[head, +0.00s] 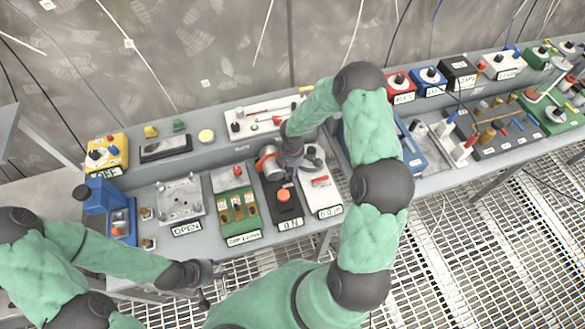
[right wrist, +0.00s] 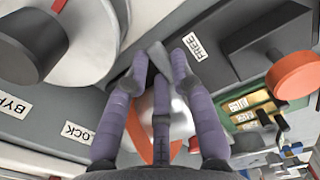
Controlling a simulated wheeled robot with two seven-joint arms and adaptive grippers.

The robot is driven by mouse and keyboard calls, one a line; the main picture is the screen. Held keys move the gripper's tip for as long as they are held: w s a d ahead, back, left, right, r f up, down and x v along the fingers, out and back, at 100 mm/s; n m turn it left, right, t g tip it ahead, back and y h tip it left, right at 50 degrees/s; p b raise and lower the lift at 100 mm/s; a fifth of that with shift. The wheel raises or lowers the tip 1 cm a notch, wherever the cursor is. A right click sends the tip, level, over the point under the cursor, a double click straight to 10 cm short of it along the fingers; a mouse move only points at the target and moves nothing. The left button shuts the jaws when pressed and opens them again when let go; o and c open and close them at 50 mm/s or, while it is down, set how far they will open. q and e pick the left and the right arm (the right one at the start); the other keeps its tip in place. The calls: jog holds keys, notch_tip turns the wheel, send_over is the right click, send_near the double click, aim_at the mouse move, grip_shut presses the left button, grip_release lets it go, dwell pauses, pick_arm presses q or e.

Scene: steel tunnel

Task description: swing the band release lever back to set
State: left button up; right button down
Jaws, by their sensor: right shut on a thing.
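My right gripper (head: 290,174) reaches down over the dark panel in the head view, just right of a silver cylinder (head: 264,171) with an orange band (head: 271,153). In the right wrist view its purple fingers (right wrist: 160,64) are shut on a dark grey lever (right wrist: 146,66), whose lower part the fingers hide. The lever lies between a FREE label (right wrist: 194,47) and a LOCK label (right wrist: 78,133). The orange band (right wrist: 140,132) shows behind the fingers. I cannot read which setting the lever points at. My left gripper (head: 204,284) hangs near the bench's front edge, away from the lever; its fingers are unclear.
An orange button (head: 284,196) stands in front of the right gripper. A white panel with a red handle (head: 320,181) is to its right, and a green panel (head: 238,208) to its left.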

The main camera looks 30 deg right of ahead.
jog(key=c, duration=1)
grip_release()
jog(key=shift+d, duration=0.1)
jog(key=shift+c, duration=0.2)
jog(key=shift+r, duration=4)
